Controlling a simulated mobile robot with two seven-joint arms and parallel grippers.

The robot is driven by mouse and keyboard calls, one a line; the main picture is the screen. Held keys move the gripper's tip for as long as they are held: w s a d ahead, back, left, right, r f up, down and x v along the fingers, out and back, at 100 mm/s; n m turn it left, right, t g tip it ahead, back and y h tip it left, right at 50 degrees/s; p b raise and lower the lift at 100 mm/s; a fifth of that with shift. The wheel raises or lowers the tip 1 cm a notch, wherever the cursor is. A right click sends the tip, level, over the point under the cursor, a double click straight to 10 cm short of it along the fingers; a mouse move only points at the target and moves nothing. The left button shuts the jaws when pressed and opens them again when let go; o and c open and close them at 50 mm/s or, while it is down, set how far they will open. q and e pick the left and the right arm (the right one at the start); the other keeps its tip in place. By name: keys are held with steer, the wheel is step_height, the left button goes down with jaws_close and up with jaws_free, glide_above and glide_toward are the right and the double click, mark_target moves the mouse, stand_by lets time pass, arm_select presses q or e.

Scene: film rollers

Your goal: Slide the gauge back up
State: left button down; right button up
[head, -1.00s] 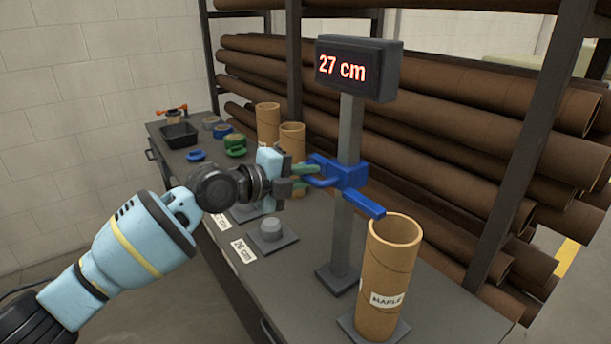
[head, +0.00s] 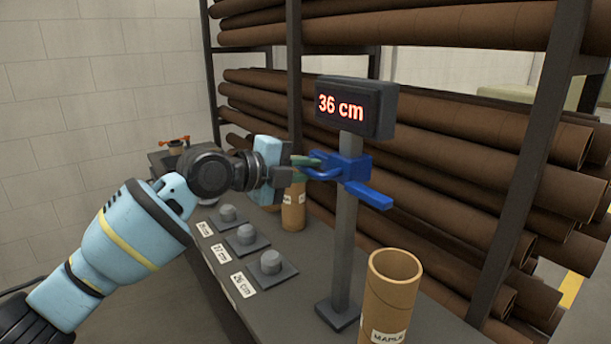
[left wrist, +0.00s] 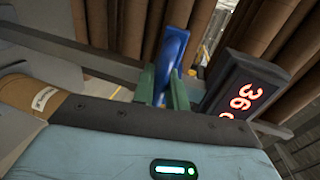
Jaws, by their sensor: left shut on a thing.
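The blue sliding gauge (head: 352,172) rides on the grey upright post (head: 346,230), well above the bench. Its flat arm stands out to the right, above and clear of the cardboard tube labelled MAPLE (head: 392,290). The display (head: 355,107) on top of the post reads 36 cm. My left gripper (head: 306,168) is shut on the gauge's blue handle loop. In the left wrist view the green fingers (left wrist: 162,88) close on the blue gauge (left wrist: 172,55), with the display (left wrist: 245,95) to their right. My right gripper is not in view.
Several grey knobs on square plates (head: 246,236) stand along the bench with cm labels. Another cardboard tube (head: 293,205) stands behind my gripper. A rack of long brown rolls (head: 450,130) fills the space behind the post. A dark upright (head: 535,140) stands at the right.

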arm_select(q)
steer(key=shift+r, duration=0.55)
steer(key=c, duration=1.5)
jaws_free()
steer(key=shift+f, duration=0.15)
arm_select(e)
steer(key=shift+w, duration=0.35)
arm_select(q)
steer(key=shift+a+f, duration=0.1)
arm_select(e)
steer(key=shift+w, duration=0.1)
arm_select(q)
steer(key=shift+b+v, duration=0.45)
steer(key=shift+v, duration=3.45)
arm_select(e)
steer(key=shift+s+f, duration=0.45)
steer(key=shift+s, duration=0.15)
